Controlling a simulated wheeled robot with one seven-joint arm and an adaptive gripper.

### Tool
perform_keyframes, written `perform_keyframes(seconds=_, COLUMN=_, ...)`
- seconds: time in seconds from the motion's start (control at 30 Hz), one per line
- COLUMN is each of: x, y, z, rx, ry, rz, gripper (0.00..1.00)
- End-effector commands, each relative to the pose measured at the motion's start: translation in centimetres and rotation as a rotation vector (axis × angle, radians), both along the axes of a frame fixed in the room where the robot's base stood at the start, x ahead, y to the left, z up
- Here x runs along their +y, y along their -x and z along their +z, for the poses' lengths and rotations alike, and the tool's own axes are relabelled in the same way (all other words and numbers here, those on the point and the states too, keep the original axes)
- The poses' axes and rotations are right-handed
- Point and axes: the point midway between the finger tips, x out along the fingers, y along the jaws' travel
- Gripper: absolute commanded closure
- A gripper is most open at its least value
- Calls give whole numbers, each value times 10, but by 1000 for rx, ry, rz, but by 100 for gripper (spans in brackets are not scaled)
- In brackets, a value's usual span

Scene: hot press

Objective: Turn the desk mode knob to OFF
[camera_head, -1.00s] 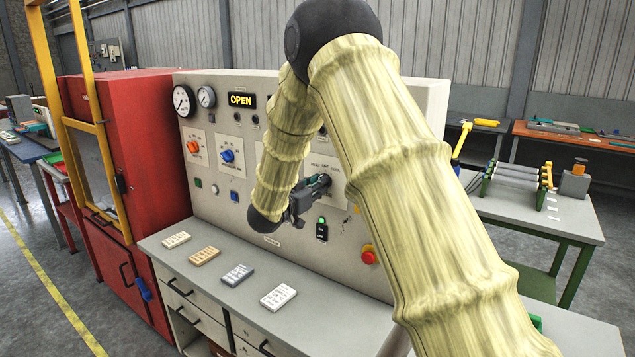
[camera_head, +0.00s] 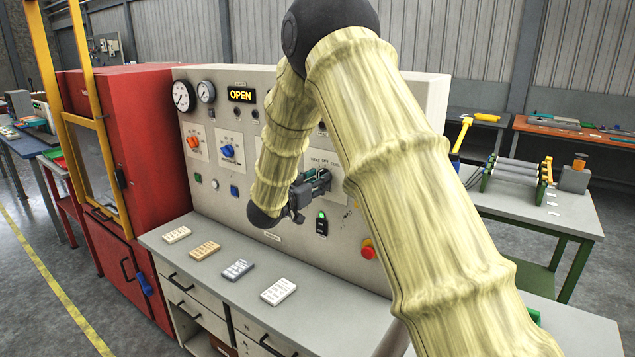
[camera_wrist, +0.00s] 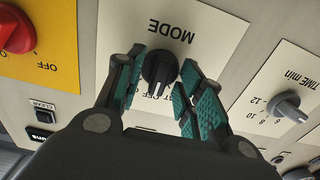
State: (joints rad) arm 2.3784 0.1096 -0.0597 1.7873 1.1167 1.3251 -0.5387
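The mode knob (camera_wrist: 160,68) is black and round with a white pointer mark, on a pale plate (camera_wrist: 205,35) lettered MODE, upside down in the wrist view. The pointer faces down there, toward the partly covered position labels, where OFF can be made out. My gripper (camera_wrist: 162,88) has its teal-padded fingers on either side of the knob. They are spread, and I cannot tell whether the pads touch it. In the head view my gripper (camera_head: 318,184) is at the panel below the HEAT, OFF and COOL lettering and hides the knob.
A red knob (camera_wrist: 15,30) on a yellow plate and a grey time knob (camera_wrist: 287,105) flank the mode plate. A lit switch (camera_head: 321,224) and red button (camera_head: 368,249) lie below my gripper. Several small blocks lie on the desk (camera_head: 205,275); a red press (camera_head: 150,150) stands left.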

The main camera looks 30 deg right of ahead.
Motion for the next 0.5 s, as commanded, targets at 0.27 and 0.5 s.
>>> perform_keyframes(seconds=0.27, x=33, y=12, z=1, rx=0, ry=0, rz=3, gripper=62)
perform_keyframes(seconds=0.5, x=73, y=30, z=0, rx=2, ry=1, rz=2, gripper=62)
